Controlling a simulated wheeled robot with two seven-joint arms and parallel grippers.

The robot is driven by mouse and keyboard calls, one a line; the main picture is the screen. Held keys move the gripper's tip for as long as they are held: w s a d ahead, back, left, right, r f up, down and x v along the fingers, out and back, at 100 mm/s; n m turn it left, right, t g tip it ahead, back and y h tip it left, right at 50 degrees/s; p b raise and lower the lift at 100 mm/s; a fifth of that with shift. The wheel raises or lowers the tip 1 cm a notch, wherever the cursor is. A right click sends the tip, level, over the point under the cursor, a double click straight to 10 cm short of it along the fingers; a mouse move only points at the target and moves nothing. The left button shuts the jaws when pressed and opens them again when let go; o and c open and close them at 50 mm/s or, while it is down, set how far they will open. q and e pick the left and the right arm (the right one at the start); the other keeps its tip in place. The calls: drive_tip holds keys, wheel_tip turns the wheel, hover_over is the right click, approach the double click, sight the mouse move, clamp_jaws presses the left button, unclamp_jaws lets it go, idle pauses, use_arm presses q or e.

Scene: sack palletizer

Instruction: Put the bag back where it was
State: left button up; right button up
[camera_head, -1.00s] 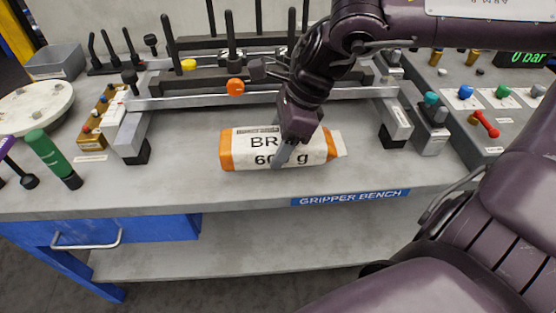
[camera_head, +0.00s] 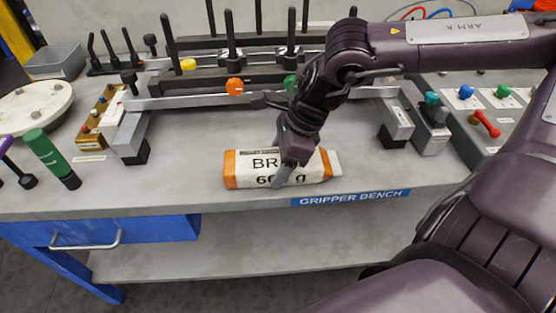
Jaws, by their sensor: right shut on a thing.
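The bag (camera_head: 252,167) is white with orange ends and dark lettering, partly readable as "BR" and "60 g". It lies lengthwise left to right at the front of the bench (camera_head: 180,185), just behind the "GRIPPER BENCH" label. My right gripper (camera_head: 284,176) comes down on it from above and is shut around its middle. The fingers and wrist hide part of the lettering. I cannot tell whether the bag's underside touches the bench. My left gripper is not in view.
Behind the bag stands a rail fixture (camera_head: 190,98) with upright black posts and coloured knobs. A green-handled tool (camera_head: 45,152) and a round plate (camera_head: 32,108) are at left. A control panel (camera_head: 480,130) is at right.

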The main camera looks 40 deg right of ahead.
drive_tip(key=o, duration=1.3)
drive_tip(key=shift+o, duration=1.4)
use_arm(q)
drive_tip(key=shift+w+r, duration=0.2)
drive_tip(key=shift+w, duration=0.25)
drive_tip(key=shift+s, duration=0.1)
use_arm(e)
drive_tip(key=shift+r, duration=0.1)
drive_tip(key=shift+r+p, duration=0.15)
drive_tip(key=shift+p, duration=0.15)
drive_tip(key=v, duration=0.6)
drive_tip(key=shift+p, duration=0.3)
drive_tip(key=v, duration=0.4)
drive_tip(key=shift+s+d+r, duration=0.1)
drive_tip(key=shift+r, duration=0.25)
drive_tip(key=shift+s+d+r, duration=0.15)
drive_tip(key=shift+r, duration=0.35)
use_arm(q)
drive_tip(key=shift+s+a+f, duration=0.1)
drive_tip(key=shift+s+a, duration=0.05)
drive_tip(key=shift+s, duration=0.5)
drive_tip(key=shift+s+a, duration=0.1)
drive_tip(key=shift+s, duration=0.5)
